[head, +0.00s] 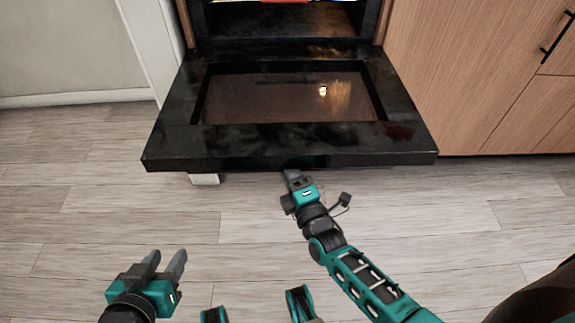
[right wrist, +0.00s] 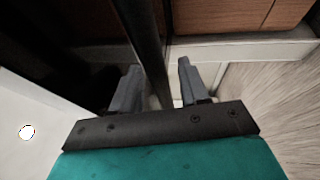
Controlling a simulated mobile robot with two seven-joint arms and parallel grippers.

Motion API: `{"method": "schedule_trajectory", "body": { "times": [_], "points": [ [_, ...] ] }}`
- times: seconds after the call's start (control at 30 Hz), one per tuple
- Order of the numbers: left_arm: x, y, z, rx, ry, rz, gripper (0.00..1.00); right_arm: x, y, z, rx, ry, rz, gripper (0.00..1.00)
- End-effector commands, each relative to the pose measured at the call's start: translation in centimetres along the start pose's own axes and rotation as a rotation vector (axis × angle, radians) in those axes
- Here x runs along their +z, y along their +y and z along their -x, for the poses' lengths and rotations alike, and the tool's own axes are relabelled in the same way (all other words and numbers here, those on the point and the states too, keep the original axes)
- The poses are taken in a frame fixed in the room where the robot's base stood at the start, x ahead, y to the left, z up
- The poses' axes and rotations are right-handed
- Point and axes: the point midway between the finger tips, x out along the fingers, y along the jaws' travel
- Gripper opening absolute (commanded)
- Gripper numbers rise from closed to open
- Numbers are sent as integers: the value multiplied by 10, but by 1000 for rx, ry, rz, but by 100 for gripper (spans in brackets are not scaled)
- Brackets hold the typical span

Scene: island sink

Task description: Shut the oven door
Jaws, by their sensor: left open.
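The oven door (head: 290,146) is black with a glass pane and hangs folded down, wide open and about level, in front of the oven cavity (head: 285,20). My right gripper (head: 292,176) is at the middle of the door's front edge, with its fingertips partly hidden beneath it. In the right wrist view the right fingers (right wrist: 158,85) stand apart, with a dark bar (right wrist: 150,45) running between or just beyond them. I cannot tell whether they touch it. My left gripper (head: 165,260) is open and empty over the floor, at the lower left, clear of the door.
Wooden cabinets (head: 465,80) with a dark handle stand to the right of the oven. A white panel (head: 150,45) and a pale wall stand to its left. The grey plank floor (head: 90,200) in front is mostly clear.

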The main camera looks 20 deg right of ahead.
Motion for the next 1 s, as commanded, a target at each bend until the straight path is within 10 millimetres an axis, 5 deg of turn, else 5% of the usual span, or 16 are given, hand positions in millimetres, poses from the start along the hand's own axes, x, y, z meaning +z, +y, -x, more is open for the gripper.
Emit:
{"method": "schedule_trajectory", "body": {
  "times": [0.47,1.0],
  "points": [
    [0,0,0,1,-1,-1,43,0,0,0,0,0,0,1],
    [-8,0,2,0,9,-3,43,1,5,-2,-4,-1,-2,0]
  ]
}}
